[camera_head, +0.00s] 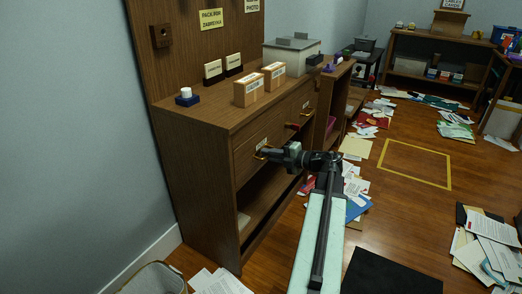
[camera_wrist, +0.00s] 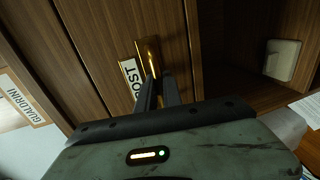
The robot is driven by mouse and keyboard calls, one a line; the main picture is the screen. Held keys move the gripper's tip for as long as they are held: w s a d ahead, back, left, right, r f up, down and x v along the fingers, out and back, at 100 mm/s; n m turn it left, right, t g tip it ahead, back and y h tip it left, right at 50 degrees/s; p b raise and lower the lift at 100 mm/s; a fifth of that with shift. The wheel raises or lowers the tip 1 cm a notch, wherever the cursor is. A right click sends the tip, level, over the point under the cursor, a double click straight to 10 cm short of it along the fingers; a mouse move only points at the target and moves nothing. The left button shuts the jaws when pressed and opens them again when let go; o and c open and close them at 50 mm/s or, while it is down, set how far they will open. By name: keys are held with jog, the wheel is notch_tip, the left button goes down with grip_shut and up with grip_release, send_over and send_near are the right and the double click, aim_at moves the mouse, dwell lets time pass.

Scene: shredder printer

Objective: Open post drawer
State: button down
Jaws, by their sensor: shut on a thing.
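The post drawer (camera_head: 245,155) is a wooden drawer front in the upper part of the brown cabinet, and it looks closed. In the wrist view its white label reading POST (camera_wrist: 131,78) sits beside a brass handle (camera_wrist: 149,56). My gripper (camera_head: 264,153) reaches the drawer front from the right. In the wrist view my gripper (camera_wrist: 158,85) has its two dark fingers close together on the brass handle. The fingers hide part of the handle and label.
Two small boxes (camera_head: 248,90) and a grey box (camera_head: 291,55) stand on the cabinet top. An open shelf space (camera_head: 265,195) lies below the drawer. Papers (camera_head: 218,282) litter the floor, and a basket (camera_head: 155,279) stands at the front left.

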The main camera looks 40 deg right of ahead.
jog(key=f+v, duration=0.2)
jog(key=v, duration=0.8)
jog(key=f+v, duration=0.2)
jog(key=v, duration=0.8)
jog(key=shift+s, duration=0.75)
jog(key=c, duration=0.8)
grip_release()
jog(key=shift+d+r, duration=0.15)
jog(key=p+v, duration=0.1)
jog(key=v, duration=0.5)
jog(key=shift+r, duration=0.1)
